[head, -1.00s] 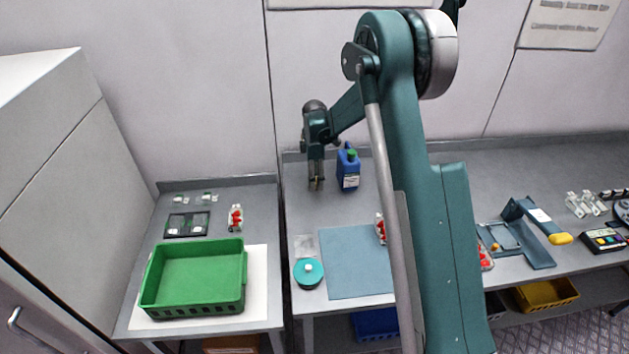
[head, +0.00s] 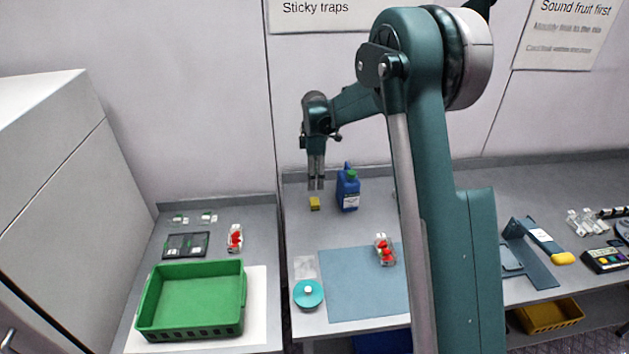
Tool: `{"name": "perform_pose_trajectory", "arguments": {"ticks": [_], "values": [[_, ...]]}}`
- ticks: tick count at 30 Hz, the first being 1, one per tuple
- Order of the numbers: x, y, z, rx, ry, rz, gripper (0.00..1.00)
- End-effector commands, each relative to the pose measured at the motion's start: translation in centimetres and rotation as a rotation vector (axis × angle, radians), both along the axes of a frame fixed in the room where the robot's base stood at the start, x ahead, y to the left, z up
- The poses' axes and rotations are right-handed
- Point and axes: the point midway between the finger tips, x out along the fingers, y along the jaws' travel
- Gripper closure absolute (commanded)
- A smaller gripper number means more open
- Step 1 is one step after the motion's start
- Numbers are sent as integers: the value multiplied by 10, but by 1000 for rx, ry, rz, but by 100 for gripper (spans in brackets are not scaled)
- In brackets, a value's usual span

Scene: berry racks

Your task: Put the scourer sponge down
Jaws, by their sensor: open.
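A small yellow block that looks like the scourer sponge (head: 314,204) lies on the grey table, left of the blue jug. My gripper (head: 316,187) is just above it, pointing down, with its fingers open. A small gap shows between the fingertips and the sponge, and nothing is held. The sponge's finer detail is too small to tell.
A blue jug with a green cap (head: 348,190) stands close to the right of my gripper. A teal round lid (head: 308,294), a blue mat (head: 350,300) and a berry punnet (head: 385,250) are nearer the front. A green crate (head: 190,328) sits on the left table.

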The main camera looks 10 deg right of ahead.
Motion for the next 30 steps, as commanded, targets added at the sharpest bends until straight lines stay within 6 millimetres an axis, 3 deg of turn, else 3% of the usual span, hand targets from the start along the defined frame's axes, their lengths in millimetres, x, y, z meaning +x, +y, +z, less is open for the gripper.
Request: {"name": "perform_pose_trajectory", "arguments": {"ticks": [20,30], "values": [[-1,0,1,0,-1,-2,53],[-19,-7,29,4,-28,-71,53]]}}
